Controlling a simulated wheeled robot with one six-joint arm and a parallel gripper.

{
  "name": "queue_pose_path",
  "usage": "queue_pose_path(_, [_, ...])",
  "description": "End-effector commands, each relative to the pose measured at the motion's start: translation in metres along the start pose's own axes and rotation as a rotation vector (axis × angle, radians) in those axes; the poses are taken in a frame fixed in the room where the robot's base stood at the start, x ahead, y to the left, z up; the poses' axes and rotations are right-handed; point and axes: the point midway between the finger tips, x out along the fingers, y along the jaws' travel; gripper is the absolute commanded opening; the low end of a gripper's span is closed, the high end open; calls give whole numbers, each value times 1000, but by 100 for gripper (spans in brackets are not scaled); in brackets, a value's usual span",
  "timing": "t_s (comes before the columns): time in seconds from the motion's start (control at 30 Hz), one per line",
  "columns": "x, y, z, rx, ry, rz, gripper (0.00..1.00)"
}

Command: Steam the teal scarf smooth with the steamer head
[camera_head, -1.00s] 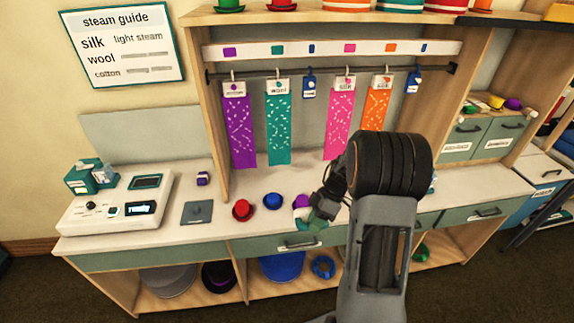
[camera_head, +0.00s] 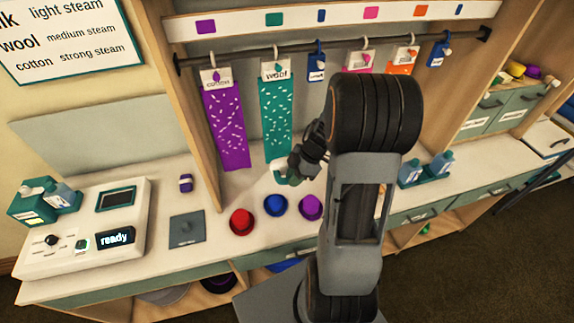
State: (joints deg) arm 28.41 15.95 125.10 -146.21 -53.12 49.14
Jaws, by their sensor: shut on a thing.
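The teal scarf (camera_head: 275,122) hangs from the rail by a tag reading "wool". Pale flecks, like creases, cover its cloth. My gripper (camera_head: 292,168) is shut on the steamer head (camera_head: 280,171), a small teal and white piece. It is just below the scarf's lower end, above the counter; whether it touches the cloth I cannot tell. A faint pale haze shows beside it. The white steamer console (camera_head: 90,228) at the left has a lit display reading "ready". My wrist and arm hide part of the gripper.
A purple scarf (camera_head: 226,125) tagged "cotton" hangs just left. My arm mostly hides the pink and orange scarves. The sign (camera_head: 65,38) lists wool as medium steam.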

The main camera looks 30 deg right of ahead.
Motion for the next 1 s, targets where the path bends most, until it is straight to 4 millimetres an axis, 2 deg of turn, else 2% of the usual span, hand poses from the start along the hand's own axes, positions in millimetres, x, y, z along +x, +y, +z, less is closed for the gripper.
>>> queue_pose_path(1.0, [1, 46, 0, -5, 0, 5, 0])
